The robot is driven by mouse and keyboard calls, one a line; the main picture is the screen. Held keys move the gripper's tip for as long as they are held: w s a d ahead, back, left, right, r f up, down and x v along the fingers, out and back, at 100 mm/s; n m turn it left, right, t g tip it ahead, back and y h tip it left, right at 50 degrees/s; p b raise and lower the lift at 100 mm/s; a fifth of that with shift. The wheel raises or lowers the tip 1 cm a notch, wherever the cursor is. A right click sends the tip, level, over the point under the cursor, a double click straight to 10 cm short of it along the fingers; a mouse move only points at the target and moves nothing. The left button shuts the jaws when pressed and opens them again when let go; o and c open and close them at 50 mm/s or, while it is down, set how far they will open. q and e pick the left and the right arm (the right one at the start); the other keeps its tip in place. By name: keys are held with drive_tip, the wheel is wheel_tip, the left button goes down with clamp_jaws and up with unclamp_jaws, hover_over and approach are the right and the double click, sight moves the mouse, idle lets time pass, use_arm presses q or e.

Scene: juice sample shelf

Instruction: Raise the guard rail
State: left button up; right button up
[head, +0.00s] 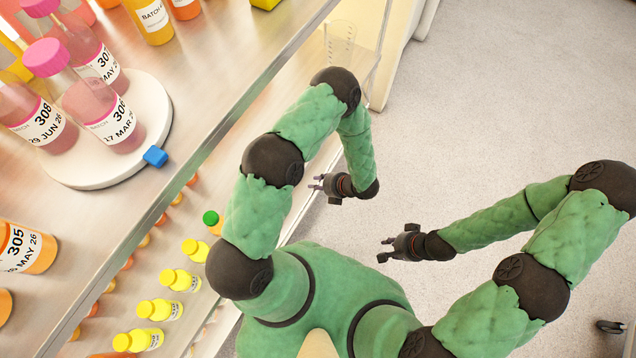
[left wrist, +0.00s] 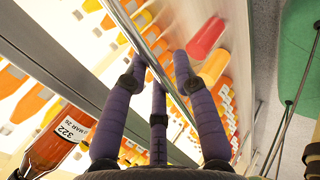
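A shiny metal bar, which looks like the guard rail (left wrist: 124,24), runs diagonally through the left wrist view. It passes by the fingertips of my left gripper (left wrist: 160,65); I cannot tell whether they touch it. The fingers stand apart and are not closed on it. In the head view my left gripper (head: 317,183) is by the right side of the shelf unit, fingers pointing left. A metal strip (head: 222,132) lines the upper shelf's front edge; I cannot tell whether it is the same bar. My right gripper (head: 386,249) is open and empty over the floor.
The upper shelf holds a white turntable (head: 90,178) with pink-capped bottles and a blue tab (head: 155,156). Yellow-capped bottles (head: 181,280) and a green-capped bottle (head: 211,218) stand below. A labelled orange bottle (left wrist: 58,138) is left of the fingers.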

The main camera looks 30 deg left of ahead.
idle(0.3)
use_arm(q)
drive_tip(key=v, duration=1.2)
drive_tip(key=shift+s, duration=0.1)
